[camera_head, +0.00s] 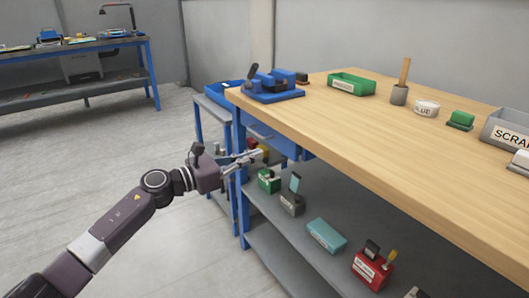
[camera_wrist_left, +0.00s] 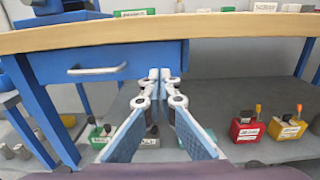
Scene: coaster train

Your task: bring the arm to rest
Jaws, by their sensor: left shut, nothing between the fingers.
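My left arm reaches in from the lower left of the head view. Its gripper (camera_head: 256,156) is shut and empty, in front of the blue-framed workbench (camera_head: 370,125), below the level of its wooden top. In the left wrist view the gripper's fingers (camera_wrist_left: 160,80) point toward the bench, with the blue drawer (camera_wrist_left: 95,65) and its pale handle just behind and to the left. I cannot tell the exact gap between the fingertips and the drawer front. My right gripper is in neither view.
The lower shelf (camera_head: 328,211) holds a green box (camera_head: 269,181), a teal box (camera_head: 326,235) and a red box (camera_head: 372,268). On the top stand a blue fixture (camera_head: 272,92), a green bin (camera_head: 351,84) and a grey scrap bin (camera_head: 507,127). Open floor (camera_head: 100,150) lies left.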

